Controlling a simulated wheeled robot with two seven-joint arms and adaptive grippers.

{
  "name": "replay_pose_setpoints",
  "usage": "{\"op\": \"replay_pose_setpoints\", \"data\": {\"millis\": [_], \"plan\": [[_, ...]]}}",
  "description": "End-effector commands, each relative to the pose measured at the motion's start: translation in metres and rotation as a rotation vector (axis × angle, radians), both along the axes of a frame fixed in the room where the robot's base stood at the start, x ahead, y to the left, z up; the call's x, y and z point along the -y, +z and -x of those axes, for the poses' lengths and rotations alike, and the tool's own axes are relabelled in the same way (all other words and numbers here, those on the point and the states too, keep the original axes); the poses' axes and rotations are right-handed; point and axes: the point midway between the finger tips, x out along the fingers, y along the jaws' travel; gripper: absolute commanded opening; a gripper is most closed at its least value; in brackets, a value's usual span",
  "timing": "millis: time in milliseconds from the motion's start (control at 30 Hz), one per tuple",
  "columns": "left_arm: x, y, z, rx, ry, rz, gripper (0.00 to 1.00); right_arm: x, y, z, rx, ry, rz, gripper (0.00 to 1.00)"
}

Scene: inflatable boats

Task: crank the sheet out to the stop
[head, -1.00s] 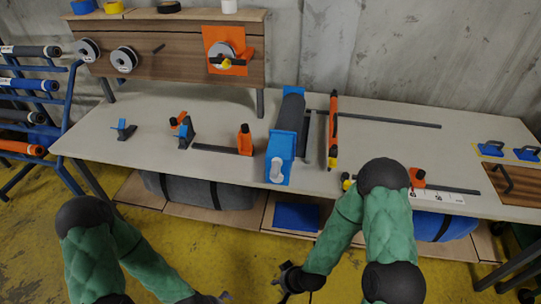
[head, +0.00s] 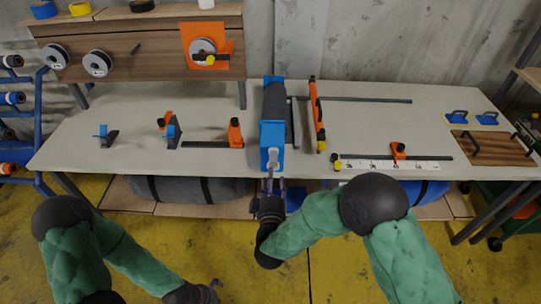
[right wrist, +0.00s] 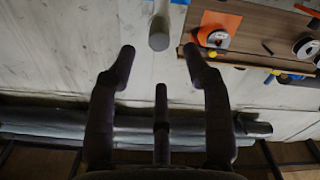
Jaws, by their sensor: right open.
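The dispenser with blue end plates (head: 271,135) and a dark sheet roll (head: 275,98) stands mid-table. A grey cylindrical knob (right wrist: 159,32), apparently its crank handle, shows in the right wrist view, in line with the gap between my right fingertips. My right gripper (head: 271,184) is open at the table's front edge, just below the dispenser; it also shows in the right wrist view (right wrist: 160,52). Its fingers are not closed on the knob. An orange slider (head: 398,150), perhaps the stop, sits by a white scale (head: 365,165). My left gripper (head: 212,288) is low at the bottom, its jaws unclear.
An orange bar (head: 317,115) lies right of the dispenser. Blue and orange fixtures stand on the left of the table. A wooden board with spools (head: 150,60) stands at the back left. A brown board with handles (head: 490,148) lies at the right end.

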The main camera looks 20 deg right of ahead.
Motion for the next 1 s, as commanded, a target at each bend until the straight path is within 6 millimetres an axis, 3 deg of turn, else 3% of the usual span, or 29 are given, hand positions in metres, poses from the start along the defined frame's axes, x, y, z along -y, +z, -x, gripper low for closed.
{"op": "replay_pose_setpoints", "data": {"millis": [167,600,1000], "plan": [[0.000,-0.006,0.000,0.000,0.000,0.000,1.00,0.006,0.000,-0.017,0.004,-0.003,0.000,0.50],[0.000,-0.023,0.000,0.000,0.000,0.000,1.00,0.026,-0.002,-0.086,0.000,-0.002,0.000,0.50],[0.000,-0.026,0.000,0.000,0.000,0.000,1.00,0.030,0.000,-0.102,-0.001,0.001,0.001,0.50]]}}
